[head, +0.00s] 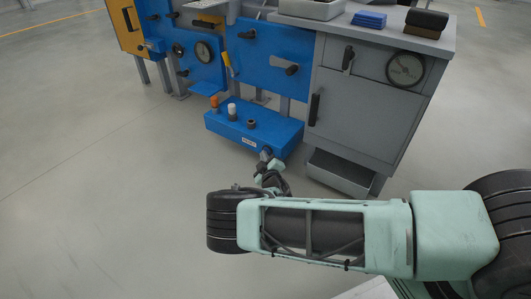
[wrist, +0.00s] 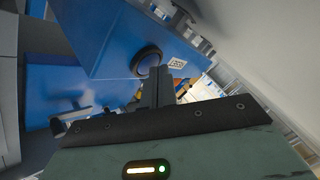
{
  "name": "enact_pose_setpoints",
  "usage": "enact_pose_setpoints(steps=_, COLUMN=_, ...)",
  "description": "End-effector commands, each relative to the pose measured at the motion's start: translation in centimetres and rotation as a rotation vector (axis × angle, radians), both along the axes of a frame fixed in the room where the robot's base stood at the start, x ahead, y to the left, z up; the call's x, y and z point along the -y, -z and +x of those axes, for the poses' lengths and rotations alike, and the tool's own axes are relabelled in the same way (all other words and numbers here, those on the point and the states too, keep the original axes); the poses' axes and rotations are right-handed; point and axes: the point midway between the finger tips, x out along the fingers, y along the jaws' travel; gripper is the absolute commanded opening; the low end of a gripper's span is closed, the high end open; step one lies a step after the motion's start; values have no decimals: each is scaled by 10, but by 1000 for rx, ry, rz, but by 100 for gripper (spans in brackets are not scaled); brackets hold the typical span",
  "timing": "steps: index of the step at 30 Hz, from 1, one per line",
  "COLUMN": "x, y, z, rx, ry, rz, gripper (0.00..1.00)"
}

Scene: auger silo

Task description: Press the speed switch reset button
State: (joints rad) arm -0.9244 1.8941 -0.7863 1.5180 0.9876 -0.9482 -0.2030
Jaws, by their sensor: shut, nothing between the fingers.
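A blue box (head: 253,128) sits low in front of the cabinets. I cannot read the label clearly. The label also shows on the box's front face in the head view, where my gripper covers the button's area. My gripper (head: 265,156) is at that front face, just right of the label. In the wrist view its closed fingers (wrist: 158,72) overlap the button's lower right edge. I cannot tell whether they touch it.
Orange (head: 214,101), white (head: 232,110) and dark (head: 251,124) knobs stand on top of the box. A grey cabinet (head: 360,110) with a gauge (head: 405,69) and an open low drawer (head: 342,172) stands to the right. The floor (head: 90,160) to the left is clear.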

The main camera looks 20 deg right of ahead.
Motion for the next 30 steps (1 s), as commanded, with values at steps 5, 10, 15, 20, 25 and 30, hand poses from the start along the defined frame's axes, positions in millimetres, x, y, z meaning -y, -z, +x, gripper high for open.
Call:
enact_pose_setpoints(steps=5, x=0, y=0, z=0, rx=1, ry=1, rz=0, gripper=0)
enact_pose_setpoints(steps=10, x=-1, y=0, z=-1, rx=1, ry=1, rz=0, gripper=0)
enact_pose_setpoints(steps=15, x=-7, y=0, z=-5, rx=0, ry=1, rz=1, gripper=0)
enact_pose_setpoints(steps=20, x=-14, y=0, z=-10, rx=0, ry=0, rz=0, gripper=0)
enact_pose_setpoints(steps=25, x=-15, y=0, z=-11, rx=0, ry=0, rz=0, gripper=0)
enact_pose_setpoints(steps=30, x=-15, y=0, z=-11, rx=0, ry=0, rz=0, gripper=0)
